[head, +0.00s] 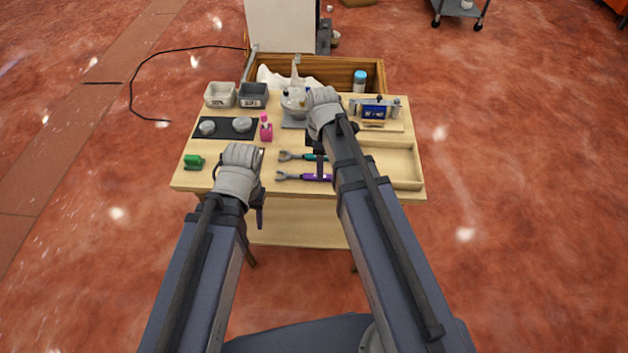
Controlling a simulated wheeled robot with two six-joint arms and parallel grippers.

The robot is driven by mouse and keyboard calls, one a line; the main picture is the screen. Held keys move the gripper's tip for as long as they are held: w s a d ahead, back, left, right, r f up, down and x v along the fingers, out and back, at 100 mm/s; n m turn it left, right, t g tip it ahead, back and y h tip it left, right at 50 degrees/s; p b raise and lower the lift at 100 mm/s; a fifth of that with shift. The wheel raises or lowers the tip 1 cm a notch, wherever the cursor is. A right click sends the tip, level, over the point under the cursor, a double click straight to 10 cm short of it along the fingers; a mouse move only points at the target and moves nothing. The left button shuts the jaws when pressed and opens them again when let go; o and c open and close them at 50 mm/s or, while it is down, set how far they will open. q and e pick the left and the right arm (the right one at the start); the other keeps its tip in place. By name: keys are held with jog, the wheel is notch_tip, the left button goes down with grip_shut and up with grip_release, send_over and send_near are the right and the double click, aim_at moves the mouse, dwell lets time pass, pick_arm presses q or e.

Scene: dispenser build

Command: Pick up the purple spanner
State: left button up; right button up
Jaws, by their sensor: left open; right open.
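The purple spanner (316,177) lies flat on the wooden table, its grey open-ended head pointing left. Its right end is hidden behind my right arm. A teal-handled spanner (300,156) lies just behind it, also partly hidden. My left gripper (242,155) is over the table's front left part, left of the purple spanner and apart from it. My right gripper (322,95) is farther back, over the rear middle of the table, beyond both spanners. Both grippers are open; their fingertips are largely hidden by the wrists, and I see nothing held.
On the table (285,210) stand two small bins (252,102), a black mat (222,136) with grey lumps, a pink bottle (266,132), a green object (194,161) and a blue device (374,112). A shallow wooden tray (408,165) is at the right. An open wooden box (375,75) stands behind.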

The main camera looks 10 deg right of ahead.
aim_at(307, 177)
jog(key=shift+f, duration=0.15)
jog(key=f+b, duration=0.5)
jog(key=shift+w+d, duration=0.15)
jog(key=shift+w, duration=0.15)
grip_shut()
dwell(0.3)
dwell(0.9)
